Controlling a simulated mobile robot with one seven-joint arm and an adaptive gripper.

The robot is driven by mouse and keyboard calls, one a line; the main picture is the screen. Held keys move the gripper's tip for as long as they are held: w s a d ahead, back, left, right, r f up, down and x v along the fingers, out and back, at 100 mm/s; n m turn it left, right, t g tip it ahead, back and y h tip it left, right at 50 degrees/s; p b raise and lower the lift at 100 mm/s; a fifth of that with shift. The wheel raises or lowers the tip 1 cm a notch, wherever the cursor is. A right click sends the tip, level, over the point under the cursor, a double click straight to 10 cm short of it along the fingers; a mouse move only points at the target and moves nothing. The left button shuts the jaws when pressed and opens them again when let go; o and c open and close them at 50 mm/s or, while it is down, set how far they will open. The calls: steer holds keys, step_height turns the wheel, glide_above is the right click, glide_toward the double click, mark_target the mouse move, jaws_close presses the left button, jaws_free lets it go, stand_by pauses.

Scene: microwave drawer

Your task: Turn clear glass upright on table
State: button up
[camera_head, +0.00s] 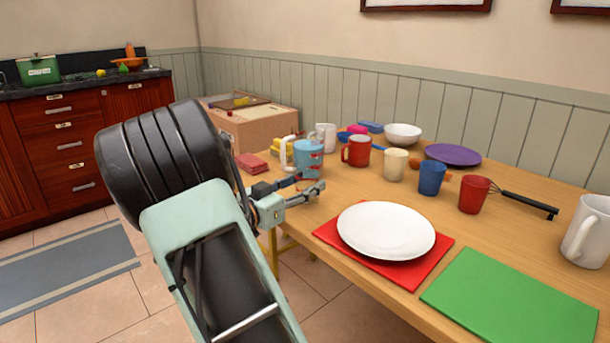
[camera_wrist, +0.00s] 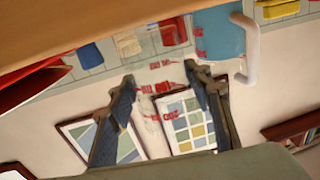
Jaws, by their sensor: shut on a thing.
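A clear glass (camera_wrist: 158,100) with red markings is between the two fingers of my gripper (camera_wrist: 160,78) in the wrist view. My gripper is shut on it. The wall and framed pictures show through and around it, so its rim and base are hard to make out, and I cannot tell which way up it is. In the head view my gripper (camera_head: 309,184) is at the table's left edge, just in front of the light blue pitcher (camera_head: 309,155). The glass is hardly visible there. The wooden table (camera_head: 375,285) extends to the right.
A white plate (camera_head: 385,230) on a red mat (camera_head: 428,272) and a green mat (camera_head: 510,305) take up the front. Behind stand a red mug (camera_head: 357,151), cream cup (camera_head: 395,165), blue cup (camera_head: 431,177) and red cup (camera_head: 474,195). Red blocks (camera_head: 252,163) lie left of the pitcher.

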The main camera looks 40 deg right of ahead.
steer(key=shift+f, duration=0.3)
steer(key=o, duration=1.1)
steer(key=shift+o, duration=0.2)
